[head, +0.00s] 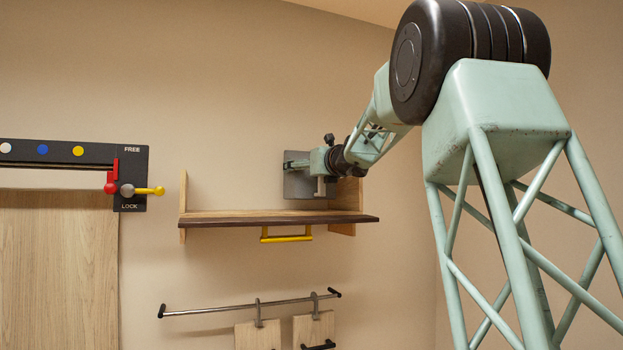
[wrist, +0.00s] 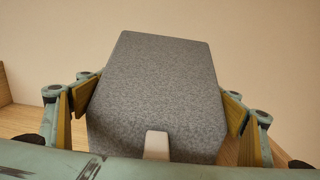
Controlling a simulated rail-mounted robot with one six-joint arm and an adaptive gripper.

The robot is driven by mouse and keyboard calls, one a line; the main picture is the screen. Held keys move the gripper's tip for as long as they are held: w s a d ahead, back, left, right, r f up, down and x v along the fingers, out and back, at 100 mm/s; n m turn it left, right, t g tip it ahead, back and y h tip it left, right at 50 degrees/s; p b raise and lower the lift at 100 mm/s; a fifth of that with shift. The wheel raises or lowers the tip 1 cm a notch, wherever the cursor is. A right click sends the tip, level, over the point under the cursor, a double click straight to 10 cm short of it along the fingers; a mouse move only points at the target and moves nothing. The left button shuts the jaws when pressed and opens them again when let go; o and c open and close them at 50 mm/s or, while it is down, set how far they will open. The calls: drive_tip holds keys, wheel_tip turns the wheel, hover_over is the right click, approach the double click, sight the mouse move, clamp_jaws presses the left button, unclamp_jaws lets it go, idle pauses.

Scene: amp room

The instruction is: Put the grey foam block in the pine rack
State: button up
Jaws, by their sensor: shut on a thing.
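The grey foam block (head: 296,187) shows in the head view in front of the wall, partly covered by my gripper (head: 299,164). In the wrist view the block (wrist: 155,80) fills the middle, with yellowish finger pads against its left and right sides. My gripper is shut on it. The pine rack (head: 225,213) is a wall shelf with upright end boards and a dark front edge. The block appears above the shelf board near its right end, with a narrow gap below it. Its exact depth over the board cannot be told.
A yellow handle (head: 286,238) hangs under the rack. Below it, a metal rail (head: 230,308) carries hanging wooden boards. At left is a black panel (head: 60,152) with coloured dots and a FREE/LOCK lever (head: 145,190). The left part of the rack is empty.

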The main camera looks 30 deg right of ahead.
drive_tip(key=shift+w+d, duration=0.1)
drive_tip(key=shift+d, duration=0.15)
drive_tip(key=shift+w+d+f, duration=0.1)
drive_tip(key=shift+d+f, duration=0.15)
drive_tip(key=shift+f, duration=0.65)
drive_tip(key=shift+w+d+f, duration=0.1)
drive_tip(key=shift+d+f, duration=0.15)
drive_tip(key=shift+f, duration=0.6)
drive_tip(key=shift+f+b, duration=0.15)
drive_tip(key=shift+b, duration=0.25)
drive_tip(key=o, duration=1)
drive_tip(key=shift+o, duration=0.2)
drive_tip(key=shift+s, duration=0.1)
drive_tip(key=s+a+b, duration=0.1)
drive_tip(key=s+b, duration=0.1)
drive_tip(key=s, duration=0.9)
drive_tip(key=shift+s, duration=0.4)
